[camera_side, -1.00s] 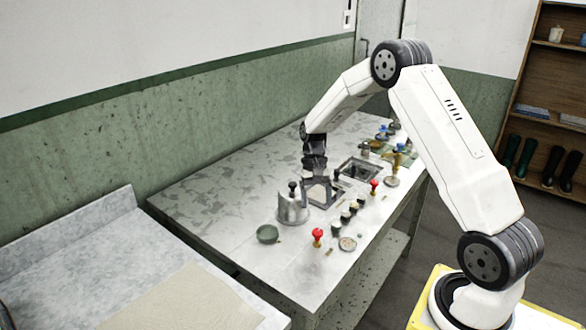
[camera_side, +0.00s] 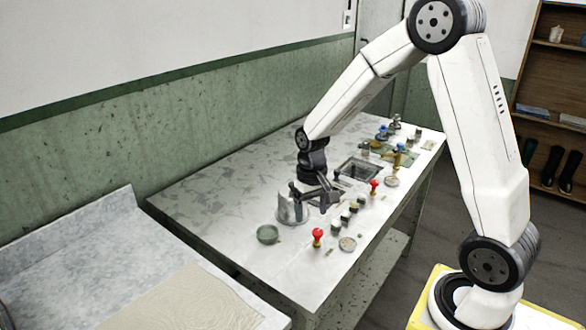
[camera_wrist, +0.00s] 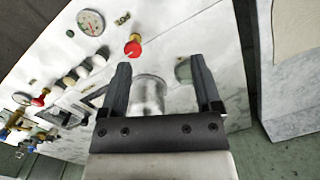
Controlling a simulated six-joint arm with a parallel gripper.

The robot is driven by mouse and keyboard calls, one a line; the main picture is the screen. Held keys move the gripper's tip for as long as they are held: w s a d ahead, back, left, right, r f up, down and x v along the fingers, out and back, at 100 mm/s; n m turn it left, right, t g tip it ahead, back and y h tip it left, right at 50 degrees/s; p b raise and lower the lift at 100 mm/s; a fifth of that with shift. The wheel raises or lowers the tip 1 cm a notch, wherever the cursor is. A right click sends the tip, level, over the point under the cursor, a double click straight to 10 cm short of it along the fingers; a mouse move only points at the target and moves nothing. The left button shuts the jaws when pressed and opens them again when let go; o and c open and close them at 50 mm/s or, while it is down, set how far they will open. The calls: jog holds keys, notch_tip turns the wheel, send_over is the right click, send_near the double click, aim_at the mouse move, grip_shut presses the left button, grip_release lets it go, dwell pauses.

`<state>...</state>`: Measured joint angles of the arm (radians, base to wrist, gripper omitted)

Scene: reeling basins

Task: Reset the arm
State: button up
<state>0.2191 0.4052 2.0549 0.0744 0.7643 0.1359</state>
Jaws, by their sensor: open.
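My gripper (camera_side: 314,197) is above the worktop, close to the metal pot (camera_side: 290,208) in the side view. In the wrist view its two dark fingers (camera_wrist: 162,90) stand wide apart, with the silver pot (camera_wrist: 148,97) showing between and beyond them. Nothing is seen held in the fingers. My arm is bent high, reaching over the table from the right. Whether a finger touches the pot cannot be told.
The marbled worktop (camera_side: 215,195) carries a green bowl (camera_side: 268,234), red-topped knobs (camera_side: 318,237), a round gauge (camera_side: 347,244), several dark-and-white knobs and a square basin (camera_side: 360,170). Blue-topped valves (camera_side: 381,133) stand at the far end. The worktop's left part is clear.

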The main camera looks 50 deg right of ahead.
jog(key=s+a+r+n+t, duration=0.1)
jog(key=s+a+n+t, duration=0.2)
jog(key=s+a, duration=0.4)
jog(key=shift+s+a+r+n+h, duration=0.15)
jog(key=shift+s+r+n+h, duration=0.25)
jog(key=shift+s+n, duration=0.5)
